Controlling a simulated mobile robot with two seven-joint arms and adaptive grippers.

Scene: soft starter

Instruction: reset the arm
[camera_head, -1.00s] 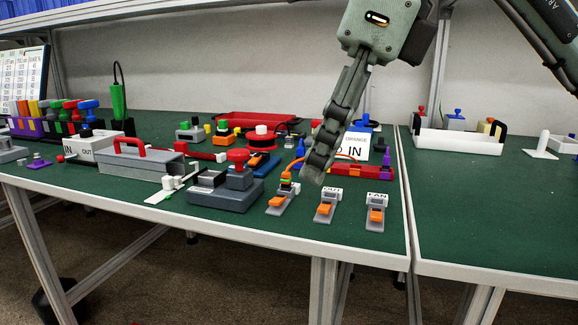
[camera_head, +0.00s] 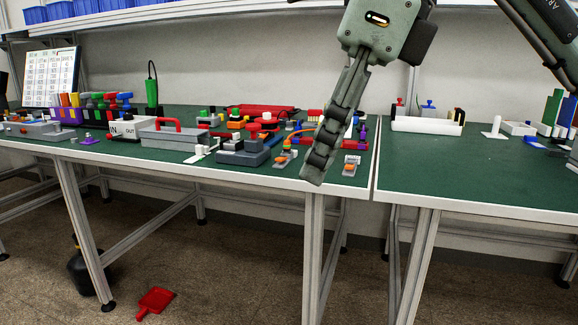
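My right gripper (camera_head: 320,165) hangs down from its arm, which comes in from the upper right. Its fingers are seen from the side and overlap, so I cannot tell whether they are open or shut. It appears in front of the front edge of the left green-topped bench (camera_head: 170,157) and hides part of the small parts there. Nothing shows held in it. My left gripper is not in view.
The left bench is crowded with parts, including a grey box with a red handle (camera_head: 175,138). The right bench (camera_head: 440,168) has a white tray (camera_head: 428,127) and a clear middle. A red dustpan-like thing (camera_head: 155,302) lies on the floor.

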